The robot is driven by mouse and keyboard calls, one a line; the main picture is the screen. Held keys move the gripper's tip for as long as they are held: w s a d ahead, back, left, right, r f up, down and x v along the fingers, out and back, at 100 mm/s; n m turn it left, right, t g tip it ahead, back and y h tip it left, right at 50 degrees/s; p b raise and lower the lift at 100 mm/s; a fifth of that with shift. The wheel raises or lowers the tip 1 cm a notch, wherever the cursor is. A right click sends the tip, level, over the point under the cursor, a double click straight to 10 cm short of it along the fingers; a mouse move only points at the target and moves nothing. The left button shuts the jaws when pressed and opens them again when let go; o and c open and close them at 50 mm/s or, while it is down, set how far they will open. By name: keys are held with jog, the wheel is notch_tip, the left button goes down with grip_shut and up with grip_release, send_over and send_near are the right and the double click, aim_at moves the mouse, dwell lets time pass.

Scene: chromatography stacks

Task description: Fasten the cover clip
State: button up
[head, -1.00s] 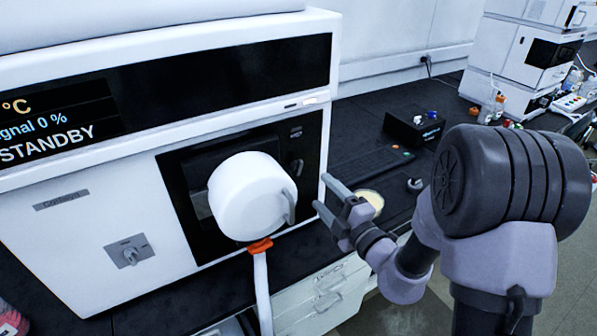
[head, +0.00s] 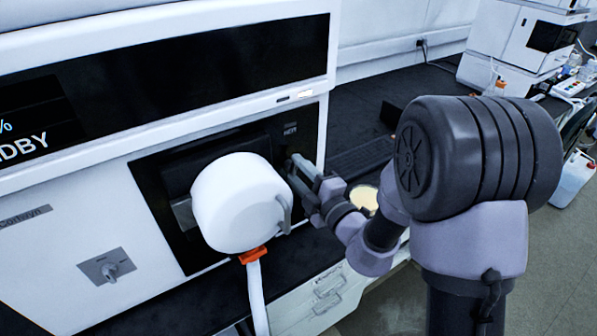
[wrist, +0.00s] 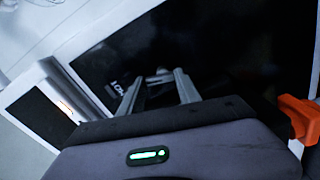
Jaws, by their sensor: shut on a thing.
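My gripper (head: 299,172) is at the right part of the black recessed panel (head: 150,180) on the white instrument, to the right of the white round housing (head: 238,203). In the wrist view, the two fingers of my gripper (wrist: 157,88) reach to the dark panel and are shut on a small grey piece (wrist: 158,77), which looks like the cover clip. In the head view the fingers hide most of it. Whether the clip is fastened cannot be told.
An orange fitting (head: 253,256) with a white tube (head: 258,295) hangs below the round housing, close to my gripper; it also shows in the wrist view (wrist: 299,116). A pale yellow dish (head: 364,198) and a dark keyboard (head: 362,157) lie on the black bench behind my arm.

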grip_shut()
jog(key=n+p, duration=0.1)
jog(key=n, duration=0.2)
jog(key=shift+a, duration=0.1)
jog(key=o, duration=1)
grip_release()
